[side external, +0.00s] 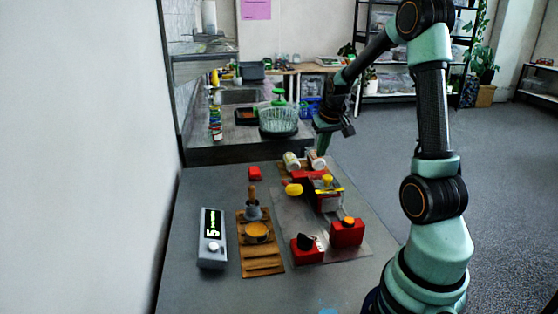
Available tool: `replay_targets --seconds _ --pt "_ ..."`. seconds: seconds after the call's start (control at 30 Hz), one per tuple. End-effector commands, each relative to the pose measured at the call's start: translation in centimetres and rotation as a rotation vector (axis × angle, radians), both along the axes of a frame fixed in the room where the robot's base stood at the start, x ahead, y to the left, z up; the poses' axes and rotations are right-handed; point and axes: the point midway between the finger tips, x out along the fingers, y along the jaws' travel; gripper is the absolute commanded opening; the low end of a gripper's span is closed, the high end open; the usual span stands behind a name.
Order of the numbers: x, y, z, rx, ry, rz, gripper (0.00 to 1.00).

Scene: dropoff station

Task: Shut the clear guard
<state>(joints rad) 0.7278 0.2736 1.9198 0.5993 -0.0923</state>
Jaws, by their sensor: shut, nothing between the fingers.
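What looks like the clear guard (329,202) is a small see-through cover with a yellow edge, at the red station on the right part of the table. It is small in the picture, and I cannot tell how far it stands open. My gripper (323,145) is shut and empty. In the picture it appears above and beyond the guard, near the table's far edge, with no visible contact.
Red boxes (347,233) with knobs stand on the grey plate (283,212). White cylinders (292,161) lie behind the guard. A wooden rack (263,265) and a display unit (212,239) stand left. The table's front is mostly clear.

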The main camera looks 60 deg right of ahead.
Motion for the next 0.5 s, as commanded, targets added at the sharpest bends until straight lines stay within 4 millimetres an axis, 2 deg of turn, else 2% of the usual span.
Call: replay_targets --seconds 0.1,0.3,0.5 --pt "0.5 -0.3 -1.9 0.003 0.002 0.0 0.0" --pt "1.3 -0.9 -4.4 0.002 0.001 0.002 0.0" --pt "-0.5 0.4 -4.4 -0.001 -0.001 0.0 0.0"
